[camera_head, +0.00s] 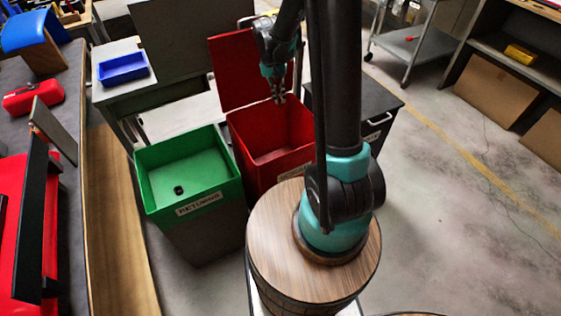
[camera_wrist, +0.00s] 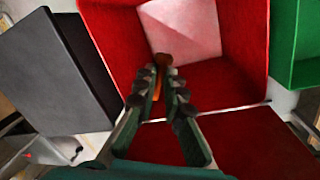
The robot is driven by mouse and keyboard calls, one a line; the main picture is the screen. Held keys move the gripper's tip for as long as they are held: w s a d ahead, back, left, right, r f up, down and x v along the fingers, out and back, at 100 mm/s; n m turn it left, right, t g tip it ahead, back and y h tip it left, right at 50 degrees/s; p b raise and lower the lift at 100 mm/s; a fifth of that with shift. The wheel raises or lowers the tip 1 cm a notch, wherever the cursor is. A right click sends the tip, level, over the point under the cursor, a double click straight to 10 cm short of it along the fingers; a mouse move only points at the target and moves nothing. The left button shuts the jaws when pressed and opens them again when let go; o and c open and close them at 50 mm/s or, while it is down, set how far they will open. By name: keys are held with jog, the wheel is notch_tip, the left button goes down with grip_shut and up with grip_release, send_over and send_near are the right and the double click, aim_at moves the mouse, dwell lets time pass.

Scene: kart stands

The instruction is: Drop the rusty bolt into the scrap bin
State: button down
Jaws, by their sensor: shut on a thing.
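My gripper (camera_head: 279,99) is above the red bin (camera_head: 243,146), over its opening near the raised red lid. In the wrist view my gripper (camera_wrist: 162,76) is shut on the rusty bolt (camera_wrist: 163,60), a small brown-orange piece between the fingertips. The fingers hide part of the bolt. The wrist view looks down into the red bin (camera_wrist: 240,88), whose floor shows pale and looks empty where visible.
A green bin (camera_head: 226,187) with a small dark object (camera_head: 179,190) inside stands left of the red bin. A dark bin (camera_head: 385,104) stands to its right. A grey bench with a blue tray (camera_head: 123,69) is behind at left. Open floor lies at right.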

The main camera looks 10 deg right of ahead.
jog(key=shift+f, duration=2.75)
jog(key=c, duration=1.5)
grip_release()
jog(key=shift+c, duration=0.2)
notch_tip(320, 180, up, 12)
jog(key=a, duration=0.1)
jog(key=shift+w+a, duration=0.2)
jog(key=shift+a, duration=0.2)
jog(key=shift+f, duration=0.1)
